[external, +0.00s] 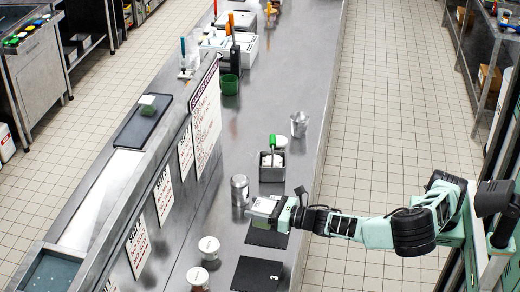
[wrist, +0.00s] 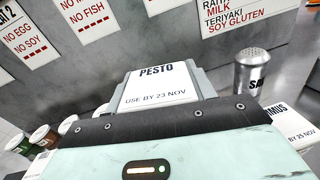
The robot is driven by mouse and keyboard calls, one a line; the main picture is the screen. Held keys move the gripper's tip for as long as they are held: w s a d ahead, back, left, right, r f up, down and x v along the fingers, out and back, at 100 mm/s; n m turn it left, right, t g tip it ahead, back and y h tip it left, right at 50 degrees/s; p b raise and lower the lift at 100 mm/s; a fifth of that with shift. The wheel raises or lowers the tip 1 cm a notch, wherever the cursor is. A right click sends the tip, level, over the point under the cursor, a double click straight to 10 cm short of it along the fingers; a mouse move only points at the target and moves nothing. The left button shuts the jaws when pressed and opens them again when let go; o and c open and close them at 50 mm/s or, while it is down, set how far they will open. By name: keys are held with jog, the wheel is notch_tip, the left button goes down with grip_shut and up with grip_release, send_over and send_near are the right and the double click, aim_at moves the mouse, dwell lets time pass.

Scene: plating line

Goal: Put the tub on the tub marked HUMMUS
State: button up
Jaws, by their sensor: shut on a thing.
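A white-lidded tub marked PESTO, USE BY 23 NOV (wrist: 160,90) is held at the front of my gripper (external: 275,212), which is shut on it. In the external view the pale tub (external: 262,206) shows at the gripper's end, over the counter near a dark mat. A second tub, with its label partly cut off and reading "MUS" and 25 NOV (wrist: 290,124), shows at the right edge of the wrist view. It is partly hidden by my gripper and sits lower and to the right of the held tub. I cannot pick it out in the external view.
A metal shaker (wrist: 252,75) stands close behind, also in the external view (external: 239,190). Lidded cups (external: 209,246) stand at left. A sign-covered ledge borders the counter.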

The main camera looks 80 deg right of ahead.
jog(key=s+d+r+m+g+h+p, duration=0.15)
jog(key=d+r+h+p, duration=0.45)
jog(key=d+p, duration=0.7)
jog(key=shift+m+y, duration=0.25)
jog(key=shift+y, duration=0.25)
jog(key=f+p, duration=0.1)
jog(key=f, duration=0.2)
jog(key=f+p, duration=0.1)
jog(key=f, duration=0.2)
jog(key=f+p, duration=0.1)
jog(key=f, duration=0.1)
jog(key=shift+s+d+f, duration=0.25)
jog(key=shift+f, duration=0.4)
jog(key=shift+f+b, duration=0.2)
jog(key=shift+b, duration=0.2)
jog(key=o, duration=1.1)
jog(key=shift+r, duration=0.1)
